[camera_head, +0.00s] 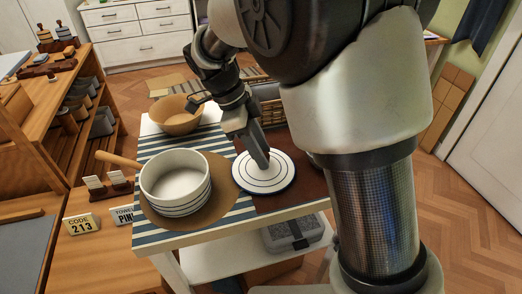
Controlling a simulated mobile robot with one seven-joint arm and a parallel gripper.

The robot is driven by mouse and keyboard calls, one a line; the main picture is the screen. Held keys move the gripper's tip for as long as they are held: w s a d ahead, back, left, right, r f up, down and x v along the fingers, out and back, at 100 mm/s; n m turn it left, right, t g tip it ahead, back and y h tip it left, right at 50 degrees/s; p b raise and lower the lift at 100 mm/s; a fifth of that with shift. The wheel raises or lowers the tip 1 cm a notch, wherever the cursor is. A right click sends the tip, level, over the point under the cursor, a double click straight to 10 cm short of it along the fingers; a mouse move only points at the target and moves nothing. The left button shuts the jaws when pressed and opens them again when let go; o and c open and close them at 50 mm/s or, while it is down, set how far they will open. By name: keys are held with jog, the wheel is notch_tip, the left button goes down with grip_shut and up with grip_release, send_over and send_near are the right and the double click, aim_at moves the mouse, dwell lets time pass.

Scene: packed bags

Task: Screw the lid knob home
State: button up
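The lid (281,181) is a white disc with dark rings, lying on a dark brown area of the table top. My gripper (262,164) points down at the middle of the lid. Its fingers cover the lid's centre, so the knob is hidden and I cannot tell whether the fingers are shut on it. A white pot (178,202) with dark bands near its base and a wooden handle (119,160) stands open to the left of the lid, on a round brown mat (223,205).
A wooden bowl (176,118) sits at the back of the striped cloth (151,146). A dark basket (268,108) stands behind my gripper. Small signs (81,224) and a card holder (106,188) stand at the left. A grey container (292,233) sits on the lower shelf.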

jog(key=n+t+b, duration=0.1)
jog(key=n, duration=0.1)
jog(key=n+t+b, duration=0.1)
jog(key=n, duration=0.2)
jog(key=shift+s+f+n+y, duration=0.15)
jog(key=shift+n+y, duration=0.15)
jog(key=n+t+b, duration=0.1)
jog(key=n, duration=0.2)
jog(key=shift+s+d+y, duration=0.1)
jog(key=shift+y, duration=0.2)
jog(key=n, duration=0.2)
jog(key=n+t+y+b, duration=0.1)
jog(key=n, duration=0.1)
jog(key=shift+d+r+n, duration=0.2)
jog(key=shift+n, duration=0.1)
jog(key=shift+n+y, duration=0.3)
jog(key=shift+n, duration=0.4)
grip_shut()
jog(key=shift+a+f+m+b, duration=0.15)
jog(key=shift+f+m+b, duration=0.15)
jog(key=shift+m+b, duration=0.4)
jog(key=shift+r+m+h+p, duration=0.25)
jog(key=shift+m+h+p, duration=0.15)
jog(key=shift+m, duration=0.7)
